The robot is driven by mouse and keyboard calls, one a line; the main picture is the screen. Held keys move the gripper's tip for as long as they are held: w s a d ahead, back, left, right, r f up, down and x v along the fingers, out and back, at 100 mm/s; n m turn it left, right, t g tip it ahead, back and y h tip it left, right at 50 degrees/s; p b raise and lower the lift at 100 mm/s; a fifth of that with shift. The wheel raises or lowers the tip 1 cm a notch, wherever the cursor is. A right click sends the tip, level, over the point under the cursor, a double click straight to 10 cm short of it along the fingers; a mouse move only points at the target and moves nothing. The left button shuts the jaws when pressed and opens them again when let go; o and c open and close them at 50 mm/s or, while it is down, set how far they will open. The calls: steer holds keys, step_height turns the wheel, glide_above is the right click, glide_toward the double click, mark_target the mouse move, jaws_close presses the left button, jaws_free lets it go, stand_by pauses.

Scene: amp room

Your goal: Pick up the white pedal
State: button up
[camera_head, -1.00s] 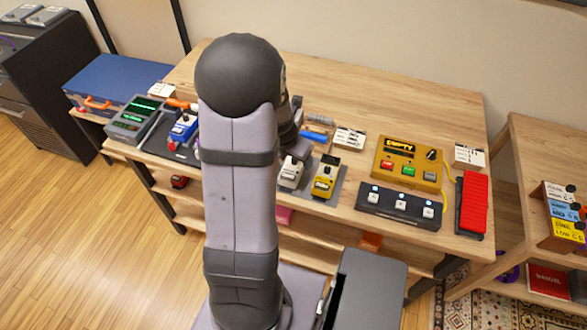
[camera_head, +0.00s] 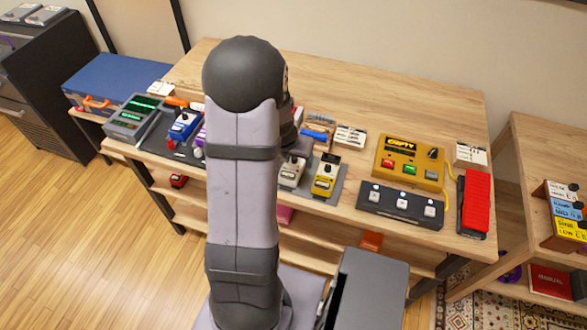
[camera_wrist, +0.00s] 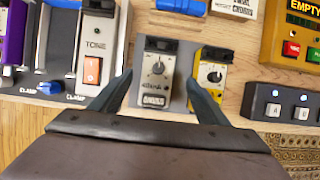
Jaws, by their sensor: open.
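The white pedal (camera_wrist: 158,67) stands on a grey board and shows in the middle of the wrist view, with a knob on its face and a black top end. In the head view, the white pedal (camera_head: 292,174) is partly hidden by my arm. My gripper (camera_wrist: 158,88) is open, with one finger on each side of the pedal in the picture. I cannot tell whether the fingers touch it or how far above it they are.
A yellow pedal (camera_wrist: 212,73) stands close on the right, near my right finger. A grey pedal with an orange switch (camera_wrist: 97,45) is on the left. The footswitch bar (camera_head: 402,205) and red pedal (camera_head: 475,203) lie farther right. The table's back (camera_head: 400,100) is clear.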

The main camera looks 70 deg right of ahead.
mark_target(293, 162)
steer(key=b+x, duration=0.1)
steer(key=x, duration=0.3)
steer(key=shift+w+a+f+b, duration=0.1)
steer(key=shift+w+f+b, duration=0.15)
steer(key=shift+b, duration=0.1)
steer(key=shift+r, duration=0.1)
steer(key=c, duration=1.5)
steer(key=shift+r, duration=0.1)
